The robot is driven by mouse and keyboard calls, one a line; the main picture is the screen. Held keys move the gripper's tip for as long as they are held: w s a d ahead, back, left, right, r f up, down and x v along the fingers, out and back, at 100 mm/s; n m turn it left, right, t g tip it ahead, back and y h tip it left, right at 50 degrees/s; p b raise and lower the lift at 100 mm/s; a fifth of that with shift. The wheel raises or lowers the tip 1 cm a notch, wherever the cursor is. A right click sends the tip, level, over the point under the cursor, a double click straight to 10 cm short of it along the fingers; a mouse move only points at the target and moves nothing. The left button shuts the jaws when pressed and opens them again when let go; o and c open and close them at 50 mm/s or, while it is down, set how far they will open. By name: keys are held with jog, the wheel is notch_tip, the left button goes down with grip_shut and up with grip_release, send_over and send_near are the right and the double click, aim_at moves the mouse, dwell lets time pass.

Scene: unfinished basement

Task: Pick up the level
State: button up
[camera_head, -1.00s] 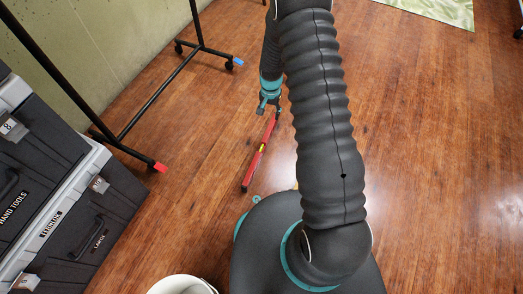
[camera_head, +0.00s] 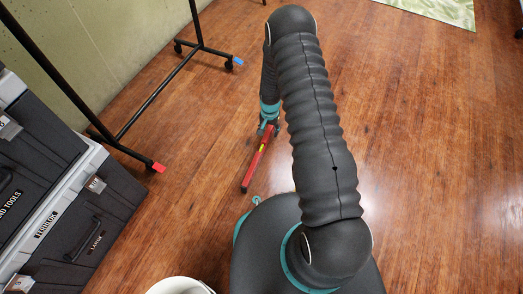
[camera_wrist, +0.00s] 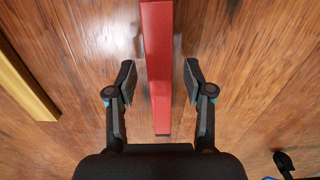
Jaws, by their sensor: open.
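The level (camera_head: 257,159) is a long red bar with a yellow-green patch, lying on the wooden floor left of my arm in the head view. Its far end is hidden by my gripper. In the wrist view the red level (camera_wrist: 158,60) runs lengthwise between my two fingers, with a gap on each side. My gripper (camera_wrist: 158,82) is open, one finger left and one right of the level, touching neither side. In the head view my gripper (camera_head: 268,128) is low over the level's far part.
Black tool cases (camera_head: 70,205) stand at the left. A black rack (camera_head: 150,105) with red and blue foot caps stands on the floor behind them. A white bucket (camera_head: 180,285) is at the bottom edge. A yellow bar (camera_wrist: 25,88) shows left in the wrist view. Floor at right is clear.

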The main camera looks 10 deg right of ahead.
jog(key=shift+f, duration=0.65)
jog(key=shift+c, duration=0.2)
grip_shut()
jog(key=shift+r, duration=0.1)
